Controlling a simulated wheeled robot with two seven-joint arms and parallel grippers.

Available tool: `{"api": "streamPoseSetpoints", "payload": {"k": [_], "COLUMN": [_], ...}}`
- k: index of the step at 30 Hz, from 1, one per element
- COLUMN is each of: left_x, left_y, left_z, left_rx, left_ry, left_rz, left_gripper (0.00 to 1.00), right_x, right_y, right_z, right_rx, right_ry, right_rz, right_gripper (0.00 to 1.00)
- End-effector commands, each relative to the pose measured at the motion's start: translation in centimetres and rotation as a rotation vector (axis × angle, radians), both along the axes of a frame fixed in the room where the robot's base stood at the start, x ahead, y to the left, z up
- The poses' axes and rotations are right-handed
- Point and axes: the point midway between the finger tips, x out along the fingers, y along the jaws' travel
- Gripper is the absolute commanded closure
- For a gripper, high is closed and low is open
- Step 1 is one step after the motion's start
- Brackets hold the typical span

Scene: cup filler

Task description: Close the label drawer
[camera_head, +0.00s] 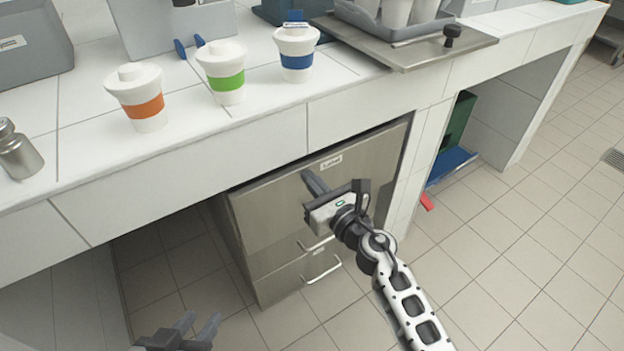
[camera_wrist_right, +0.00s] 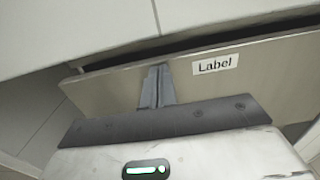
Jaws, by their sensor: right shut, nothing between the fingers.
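The label drawer (camera_head: 285,205) is the top metal drawer of the cabinet under the white counter. Its front carries a "Label" tag, which also shows in the right wrist view (camera_wrist_right: 215,64). A dark gap runs along the front's top edge under the counter; I cannot tell how far the drawer stands out. My right gripper (camera_head: 312,178) is shut and empty, its fingertips at the upper drawer front, left of the tag. In the right wrist view the closed fingers (camera_wrist_right: 157,84) overlap the front; contact is unclear. My left gripper (camera_head: 200,326) is open and empty, low at the bottom edge.
Two bar handles, one above the other (camera_head: 322,270), are on the cabinet. Orange (camera_head: 148,112), green (camera_head: 228,86) and blue (camera_head: 296,62) banded cups stand on the counter above, with a metal shaker (camera_head: 20,158) at left. Open tiled floor (camera_head: 500,260) lies to the right.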

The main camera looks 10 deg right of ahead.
Motion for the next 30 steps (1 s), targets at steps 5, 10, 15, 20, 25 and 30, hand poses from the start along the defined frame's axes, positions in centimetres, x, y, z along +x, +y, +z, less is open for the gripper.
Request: {"api": "streamPoseSetpoints", "payload": {"k": [5,10,15,20,25,30], "left_x": [0.0,0.0,-0.1,0.1,0.2,0.2], "left_y": [0.0,0.0,-0.1,-0.2,-0.3,-0.3], "left_z": [0.0,-0.1,-0.6,-1.5,-1.6,-1.5], "left_rx": [-0.001,-0.001,-0.003,-0.003,-0.002,-0.002], "left_ry": [0.001,0.002,0.007,0.025,0.032,0.028], "left_rz": [0.000,-0.001,-0.001,-0.007,-0.011,-0.011], "left_gripper": [0.67,0.67,0.67,0.67,0.67,0.67], "right_x": [0.2,0.2,2.0,4.2,4.7,4.8], "right_y": [0.1,0.1,0.8,1.5,1.7,1.8], "right_z": [0.0,0.0,-0.1,-0.1,0.1,0.2], "right_rx": [0.001,0.001,0.002,-0.001,-0.001,0.000], "right_ry": [0.001,0.001,-0.002,0.000,-0.001,-0.002], "right_rz": [0.000,0.000,0.004,0.003,-0.001,0.000], "right_gripper": [1.00,1.00,1.00,1.00,1.00,1.00]}}
